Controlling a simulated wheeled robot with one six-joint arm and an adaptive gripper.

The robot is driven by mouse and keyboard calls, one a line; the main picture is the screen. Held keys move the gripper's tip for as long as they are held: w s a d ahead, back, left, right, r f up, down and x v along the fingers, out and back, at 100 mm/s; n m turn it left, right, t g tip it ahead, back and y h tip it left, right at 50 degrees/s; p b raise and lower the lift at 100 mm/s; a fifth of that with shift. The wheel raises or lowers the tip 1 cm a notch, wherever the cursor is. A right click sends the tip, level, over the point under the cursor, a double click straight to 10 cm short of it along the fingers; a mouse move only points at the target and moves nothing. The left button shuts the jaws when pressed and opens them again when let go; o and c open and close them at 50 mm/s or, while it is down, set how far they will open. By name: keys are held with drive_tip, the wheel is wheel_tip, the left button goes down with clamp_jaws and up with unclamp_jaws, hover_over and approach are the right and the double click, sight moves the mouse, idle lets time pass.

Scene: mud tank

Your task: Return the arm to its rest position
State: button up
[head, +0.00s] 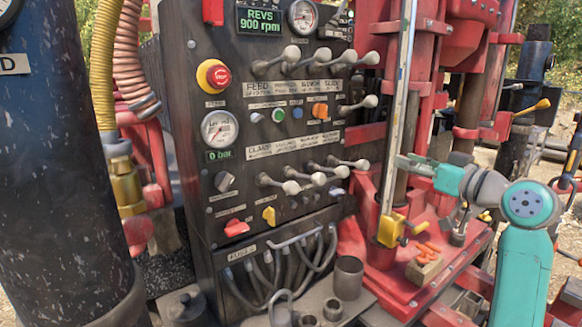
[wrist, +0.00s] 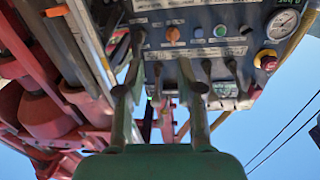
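My arm (head: 528,250) is teal with grey joints and stands at the right of the head view, bent at the elbow and reaching left. My gripper (head: 405,163) is in front of the red rig mast, to the right of the black control panel (head: 240,170). In the wrist view my gripper (wrist: 161,82) has its two green fingers apart, with nothing visible between them. The panel appears upside down beyond the fingertips. I cannot tell how close the fingertips are to the panel or mast.
Several levers (head: 300,60) project from the panel. A pale upright rail (head: 399,110) and a yellow clamp (head: 391,229) stand close to my gripper. A small box (head: 424,271) with orange pieces sits on the red base. A dark cylinder (head: 60,170) fills the left.

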drive_tip(key=s+a+f+m+t+h, duration=0.1)
drive_tip(key=s+f+m+h, duration=0.25)
drive_tip(key=f, duration=1.25)
drive_tip(key=s+a+f+m+h, duration=0.25)
drive_tip(key=s+f, duration=0.25)
drive_tip(key=f, duration=1.1)
drive_tip(key=s+f+m+h, duration=0.2)
drive_tip(key=s+f, duration=0.7)
drive_tip(key=s+a+f+g+h, duration=0.1)
drive_tip(key=s+f, duration=0.3)
drive_tip(key=s, duration=0.6)
drive_tip(key=s+a+f+h, duration=0.1)
drive_tip(key=s+f, duration=0.3)
drive_tip(key=s, duration=0.6)
drive_tip(key=s+a+r+n, duration=0.1)
drive_tip(key=s+r, duration=0.2)
drive_tip(key=s, duration=0.7)
drive_tip(key=s+r+n, duration=0.1)
drive_tip(key=s+r, duration=0.2)
drive_tip(key=s, duration=0.7)
drive_tip(key=shift+s+a+r+n+g, duration=0.15)
drive_tip(key=shift+s+a+n+g, duration=0.15)
drive_tip(key=shift+s+a, duration=0.05)
